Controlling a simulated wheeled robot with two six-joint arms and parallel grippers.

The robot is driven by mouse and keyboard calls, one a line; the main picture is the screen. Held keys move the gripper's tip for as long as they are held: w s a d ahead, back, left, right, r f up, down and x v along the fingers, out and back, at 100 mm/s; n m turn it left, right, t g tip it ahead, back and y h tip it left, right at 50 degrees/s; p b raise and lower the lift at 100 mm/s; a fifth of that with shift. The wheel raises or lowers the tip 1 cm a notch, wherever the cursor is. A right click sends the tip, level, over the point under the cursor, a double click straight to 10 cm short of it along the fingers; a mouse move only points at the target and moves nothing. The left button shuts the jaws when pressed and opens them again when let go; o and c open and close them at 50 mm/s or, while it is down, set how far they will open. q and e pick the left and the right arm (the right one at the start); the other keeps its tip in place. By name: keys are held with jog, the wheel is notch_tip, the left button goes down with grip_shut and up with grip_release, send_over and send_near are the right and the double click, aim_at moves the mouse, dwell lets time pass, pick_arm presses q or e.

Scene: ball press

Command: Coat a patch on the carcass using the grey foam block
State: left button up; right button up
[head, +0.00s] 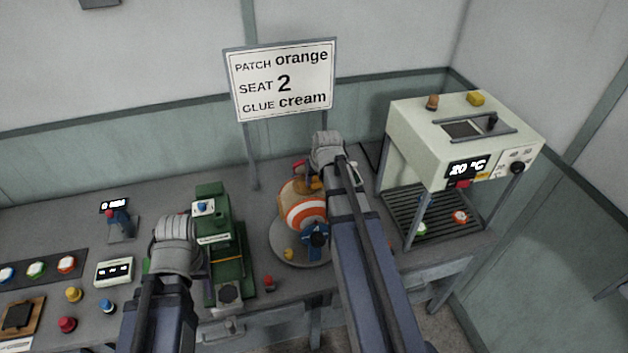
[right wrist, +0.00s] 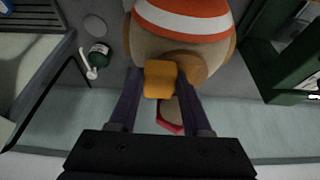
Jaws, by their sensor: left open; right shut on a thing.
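The carcass (head: 304,212) is a round tan body with an orange and white band. It sits on a grey round stand in the head view, and its banded side (right wrist: 188,18) fills the top of the right wrist view. My right gripper (right wrist: 160,88) is shut on an orange-yellow block (right wrist: 160,78), close against the carcass's tan side; whether they touch I cannot tell. The block does not look grey. A tan piece with a red end (right wrist: 170,127) shows behind it. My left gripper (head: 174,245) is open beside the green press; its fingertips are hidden.
A green press (head: 217,240) stands left of the carcass. A cream oven (head: 460,130) reading 20 °C stands right. A sign (head: 283,80) reads patch orange, seat 2, glue cream. A small green bottle (right wrist: 99,54) is near the carcass. Coloured knobs (head: 68,324) stand front left.

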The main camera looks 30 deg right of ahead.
aim_at(317, 181)
jog(key=shift+d, duration=0.1)
notch_tip(317, 181, up, 6)
jog(key=p, duration=0.6)
notch_tip(317, 181, up, 3)
jog(key=p, duration=0.3)
dwell(0.6)
